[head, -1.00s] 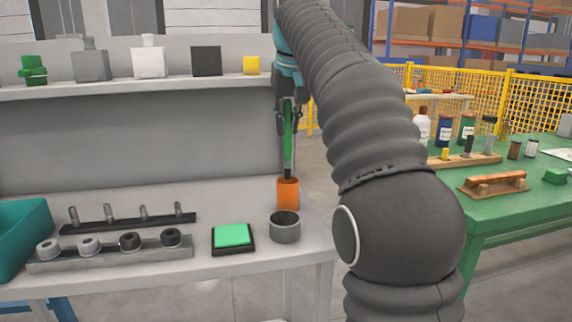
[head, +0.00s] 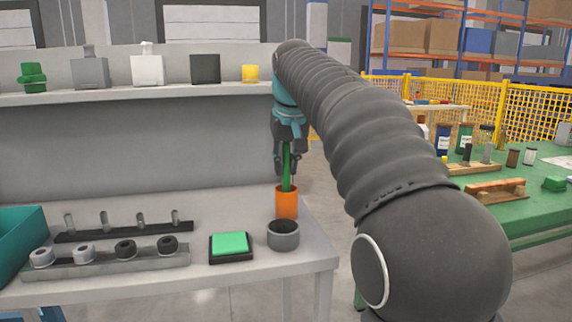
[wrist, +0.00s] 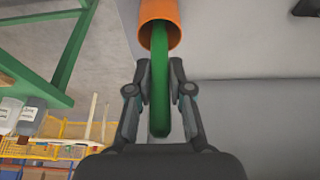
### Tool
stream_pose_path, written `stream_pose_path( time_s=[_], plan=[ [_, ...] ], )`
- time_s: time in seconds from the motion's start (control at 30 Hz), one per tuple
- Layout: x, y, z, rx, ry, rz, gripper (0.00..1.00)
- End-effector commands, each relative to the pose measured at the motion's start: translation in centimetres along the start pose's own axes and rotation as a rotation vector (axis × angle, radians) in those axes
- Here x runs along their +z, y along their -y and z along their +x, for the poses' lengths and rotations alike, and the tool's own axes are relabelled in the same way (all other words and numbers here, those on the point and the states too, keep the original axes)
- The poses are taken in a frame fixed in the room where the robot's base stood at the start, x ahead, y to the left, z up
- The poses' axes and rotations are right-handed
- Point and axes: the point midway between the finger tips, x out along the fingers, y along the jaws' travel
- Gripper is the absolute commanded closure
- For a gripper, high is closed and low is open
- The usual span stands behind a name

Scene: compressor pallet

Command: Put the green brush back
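The green brush (head: 287,166) stands roughly upright, its lower part inside the orange cup (head: 287,203) at the right end of the grey bench. Its bristle end is hidden in the cup. My gripper (head: 288,170) is above the cup with its fingers on both sides of the brush handle. In the wrist view, the brush handle (wrist: 160,85) runs from the mouth of the orange cup (wrist: 160,15) back between the two fingertips of my gripper (wrist: 160,75). The fingers look closed on the handle.
A dark grey round cup (head: 283,236) stands just in front of the orange cup. A green pad in a black tray (head: 231,246) lies to its left. A shelf (head: 130,93) with several items runs behind. A green table (head: 530,205) stands at right.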

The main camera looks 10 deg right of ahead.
Motion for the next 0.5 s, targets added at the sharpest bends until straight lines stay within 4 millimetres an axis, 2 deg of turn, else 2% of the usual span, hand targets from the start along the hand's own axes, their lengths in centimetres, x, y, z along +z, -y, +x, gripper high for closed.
stream_pose_path(
  time_s=[0.03, 0.07, 0.37, 0.5],
  plan=[
    [0.0, 0.0, 0.1, 0.0, 0.002, 0.0, 0.63],
    [0.0, 0.0, 0.1, 0.0, 0.002, 0.0, 0.58],
    [0.0, 0.0, -0.1, 0.0, -0.001, 0.0, 0.58],
    [-0.1, 0.0, -1.2, 0.0, -0.004, 0.0, 0.58]
  ],
)
